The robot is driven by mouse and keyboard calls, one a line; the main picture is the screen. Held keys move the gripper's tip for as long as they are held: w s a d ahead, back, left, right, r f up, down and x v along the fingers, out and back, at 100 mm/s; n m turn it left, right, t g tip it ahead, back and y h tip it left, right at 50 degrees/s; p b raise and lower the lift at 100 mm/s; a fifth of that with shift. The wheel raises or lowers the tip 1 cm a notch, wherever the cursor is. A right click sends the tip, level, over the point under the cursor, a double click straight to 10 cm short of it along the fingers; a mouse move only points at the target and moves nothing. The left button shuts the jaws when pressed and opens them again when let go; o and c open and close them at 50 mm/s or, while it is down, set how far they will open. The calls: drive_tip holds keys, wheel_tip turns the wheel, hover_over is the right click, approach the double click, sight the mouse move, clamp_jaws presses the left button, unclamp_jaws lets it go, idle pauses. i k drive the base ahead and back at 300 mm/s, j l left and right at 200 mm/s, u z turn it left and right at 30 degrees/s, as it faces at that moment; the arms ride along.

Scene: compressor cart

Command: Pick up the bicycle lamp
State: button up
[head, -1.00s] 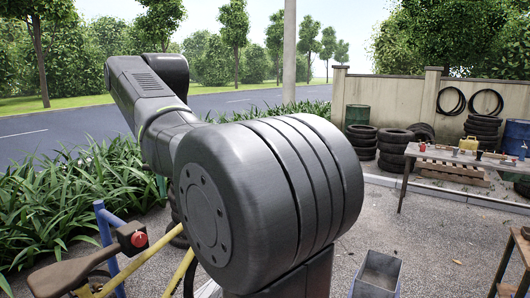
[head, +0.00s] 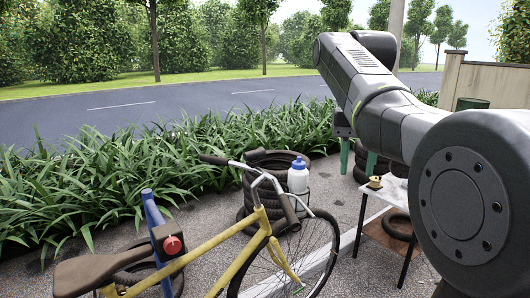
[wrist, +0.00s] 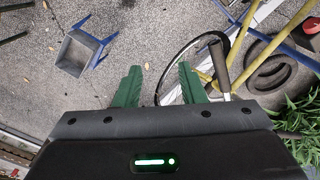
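I cannot make out a bicycle lamp for certain. In the head view my gripper (head: 357,158) hangs to the right of the handlebar.
A white bottle with a blue cap (head: 298,177) stands by the handlebar, before stacked tyres (head: 258,165). A small table (head: 372,228) with a yellow item is at right. Plants line the road.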

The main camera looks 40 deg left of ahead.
sight(253, 157)
drive_tip(key=i+j+u, duration=0.15)
drive_tip(key=i+u, duration=1)
drive_tip(key=u, duration=0.15)
drive_tip(key=i+u, duration=0.2)
drive_tip(key=i, duration=0.35)
